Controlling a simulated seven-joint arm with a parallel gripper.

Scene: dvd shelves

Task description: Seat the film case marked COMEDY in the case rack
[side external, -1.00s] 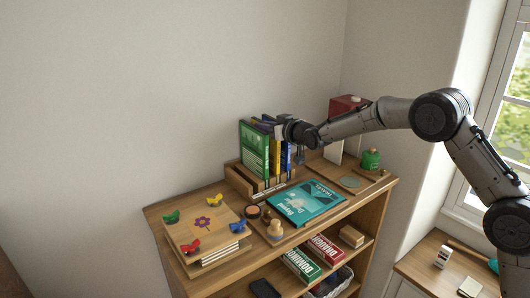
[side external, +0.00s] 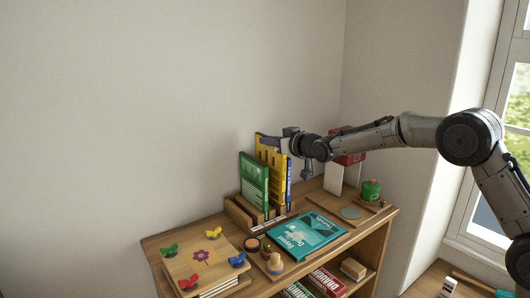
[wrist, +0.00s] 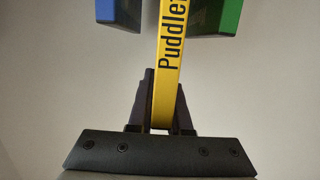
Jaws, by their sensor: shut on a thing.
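My gripper (side external: 286,143) is shut on a yellow film case (side external: 268,152), whose upright spine reads "Puddle..." in the wrist view (wrist: 168,60). The yellow case stands higher than the green case (side external: 253,182) beside it, above the wooden case rack (side external: 238,212). Its lower end is hidden behind the green case in the side view, so I cannot tell whether it is clear of the slot. A blue case (side external: 289,170) stands on its other side. No COMEDY marking is readable.
A teal travel book (side external: 305,235) lies flat in front of the rack. A board with butterfly knobs (side external: 203,258) lies at the left. A red-topped box (side external: 348,150) and green canister (side external: 371,190) stand at the right. The wall is close behind.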

